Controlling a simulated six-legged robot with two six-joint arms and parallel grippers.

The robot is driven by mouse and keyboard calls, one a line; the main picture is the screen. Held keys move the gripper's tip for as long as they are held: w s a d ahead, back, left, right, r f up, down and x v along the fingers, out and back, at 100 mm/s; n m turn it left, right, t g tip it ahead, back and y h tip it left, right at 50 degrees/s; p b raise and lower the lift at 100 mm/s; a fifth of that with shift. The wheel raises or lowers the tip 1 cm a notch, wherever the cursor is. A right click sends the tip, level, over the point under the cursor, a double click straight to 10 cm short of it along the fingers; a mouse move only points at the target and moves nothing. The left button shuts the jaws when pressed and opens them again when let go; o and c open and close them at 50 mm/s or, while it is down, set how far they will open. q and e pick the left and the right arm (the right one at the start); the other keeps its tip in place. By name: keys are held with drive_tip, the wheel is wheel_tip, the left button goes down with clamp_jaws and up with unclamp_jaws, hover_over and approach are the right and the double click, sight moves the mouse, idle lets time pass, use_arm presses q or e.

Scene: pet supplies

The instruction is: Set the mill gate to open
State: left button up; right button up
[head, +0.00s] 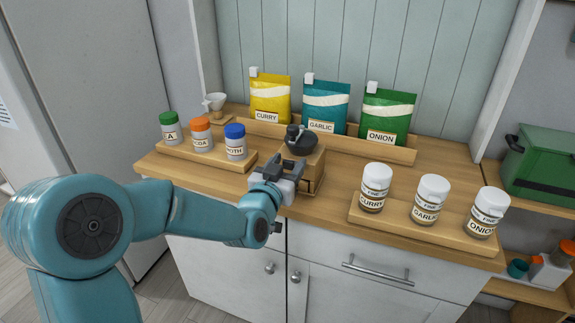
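The mill (315,172) stands on the wooden counter near its front edge, with a wooden body and a dark rounded top (300,141). My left gripper (284,178) reaches in from the left and sits at the mill's front left side, covering part of the wooden body. I cannot tell whether its fingers touch the mill or how far apart they are. The mill's gate is not clearly visible; the gripper hides part of the front. My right gripper is not in view.
Jars with green, orange and blue lids stand on a tray (178,152) at left. White-lidded jars stand on another tray (398,229) at right. Curry, garlic and onion bags (386,113) stand behind the mill. A white scoop or funnel (214,102) is back left.

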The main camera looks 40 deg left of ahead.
use_arm(q)
drive_tip(key=b+v, duration=0.8)
drive_tip(key=v, duration=0.8)
drive_tip(key=shift+b, duration=0.3)
drive_tip(key=shift+s+d, duration=0.15)
drive_tip(key=shift+s, duration=0.05)
